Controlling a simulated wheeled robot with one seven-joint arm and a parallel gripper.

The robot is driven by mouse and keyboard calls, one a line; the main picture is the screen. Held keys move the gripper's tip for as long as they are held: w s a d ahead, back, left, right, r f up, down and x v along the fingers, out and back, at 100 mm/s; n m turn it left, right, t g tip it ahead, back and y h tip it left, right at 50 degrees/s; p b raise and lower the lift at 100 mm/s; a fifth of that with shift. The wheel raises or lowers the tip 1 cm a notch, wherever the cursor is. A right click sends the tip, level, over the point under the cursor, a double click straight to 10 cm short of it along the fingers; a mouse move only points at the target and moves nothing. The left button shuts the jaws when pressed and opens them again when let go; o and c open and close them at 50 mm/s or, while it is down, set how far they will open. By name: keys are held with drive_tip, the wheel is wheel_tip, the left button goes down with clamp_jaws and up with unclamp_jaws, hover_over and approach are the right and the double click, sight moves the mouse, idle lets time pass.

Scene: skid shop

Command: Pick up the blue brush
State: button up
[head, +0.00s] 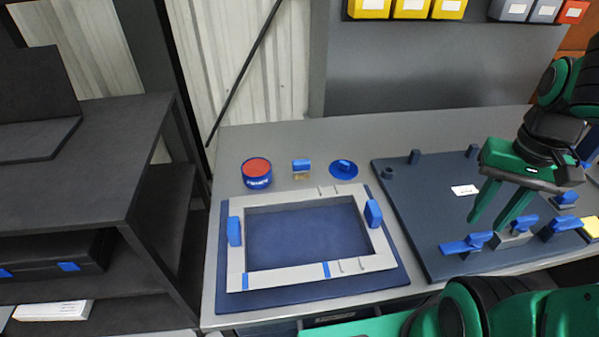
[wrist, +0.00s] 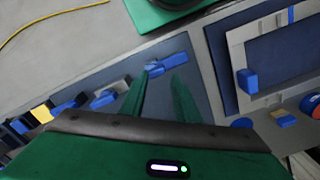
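The blue brush (head: 302,165) stands on the grey table behind the pale frame, with a blue top and tan bristles underneath. It sits between a red-topped blue tin and a round blue piece with a knob. In the wrist view the small blue block at the lower right looks like the brush (wrist: 286,121). My gripper (head: 486,225) is over the dark board at the right, well to the right of the brush. Its two green fingers are apart with nothing visible held between them. In the wrist view the gripper (wrist: 161,78) points toward a blue-handled clamp.
The tin (head: 257,182) and the round blue piece (head: 343,170) flank the brush closely. The pale frame (head: 236,265) with blue handles lies in front. The dark board (head: 430,210) carries blue-handled clamps (head: 467,244). Bare table lies behind the brush.

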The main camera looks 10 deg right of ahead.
idle(0.4)
drive_tip(key=o, duration=0.4)
drive_tip(key=shift+s+r, duration=0.15)
drive_tip(key=shift+s, duration=0.1)
drive_tip(key=shift+r, duration=0.25)
drive_tip(key=w+a+r+n, duration=0.1)
drive_tip(key=w+a+n, duration=0.2)
drive_tip(key=w+n, duration=0.55)
drive_tip(key=n+y, duration=0.4)
drive_tip(key=n, duration=1.2)
approach(302, 161)
drive_tip(key=shift+x, duration=5.45)
